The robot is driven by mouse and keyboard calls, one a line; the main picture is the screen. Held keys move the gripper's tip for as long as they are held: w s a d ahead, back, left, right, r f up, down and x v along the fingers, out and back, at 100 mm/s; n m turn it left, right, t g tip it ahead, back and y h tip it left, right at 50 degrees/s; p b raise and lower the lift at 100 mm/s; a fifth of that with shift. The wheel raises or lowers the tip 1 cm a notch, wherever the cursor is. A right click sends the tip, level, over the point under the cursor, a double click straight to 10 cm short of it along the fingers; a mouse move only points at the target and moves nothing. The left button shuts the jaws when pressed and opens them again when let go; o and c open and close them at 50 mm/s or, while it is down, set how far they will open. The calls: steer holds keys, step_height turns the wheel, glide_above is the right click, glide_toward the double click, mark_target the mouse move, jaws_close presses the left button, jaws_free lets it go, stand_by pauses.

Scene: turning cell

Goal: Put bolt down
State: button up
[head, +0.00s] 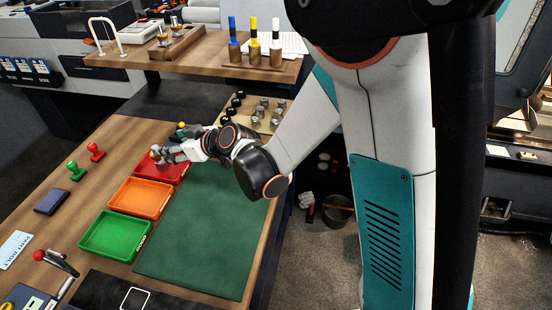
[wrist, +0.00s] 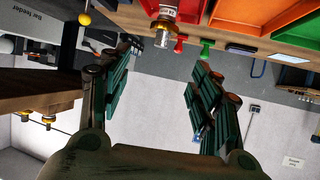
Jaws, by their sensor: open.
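A small silver and brass-coloured piece, which looks like the bolt (wrist: 164,22), shows at the top of the wrist view against the red tray (wrist: 190,8). In the head view a small pale and brass piece (head: 155,152) shows at the red tray's (head: 176,176) far left side, right at my fingertips. My gripper (head: 166,154) reaches over the red tray from the right. In the wrist view its fingers (wrist: 164,62) are spread apart with nothing between them, and the bolt is beyond the tips. Whether the bolt touches the tray floor is unclear.
An orange tray (head: 141,198) and a green tray (head: 115,236) line up before the red one. A green mat (head: 200,230) lies to their right. Red (head: 96,152) and green (head: 76,171) stamps stand left. A rack of metal parts (head: 262,112) is behind my wrist.

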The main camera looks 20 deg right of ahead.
steer(key=s+d+r+m+h, duration=0.2)
steer(key=s+d+m+h, duration=0.1)
steer(key=s+d, duration=0.6)
steer(key=s+d+r+m+g+h, duration=0.1)
steer(key=s+d+r+m+h, duration=0.2)
steer(key=s+d, duration=0.6)
steer(key=s+d+r+m+g+h, duration=0.1)
steer(key=s+d+r+m+h, duration=0.1)
steer(key=s+d, duration=0.7)
steer(key=shift+d+r+m+h, duration=0.2)
steer(key=shift+r+m+h, duration=0.2)
steer(key=shift+r, duration=0.2)
steer(key=shift+s+f, duration=0.1)
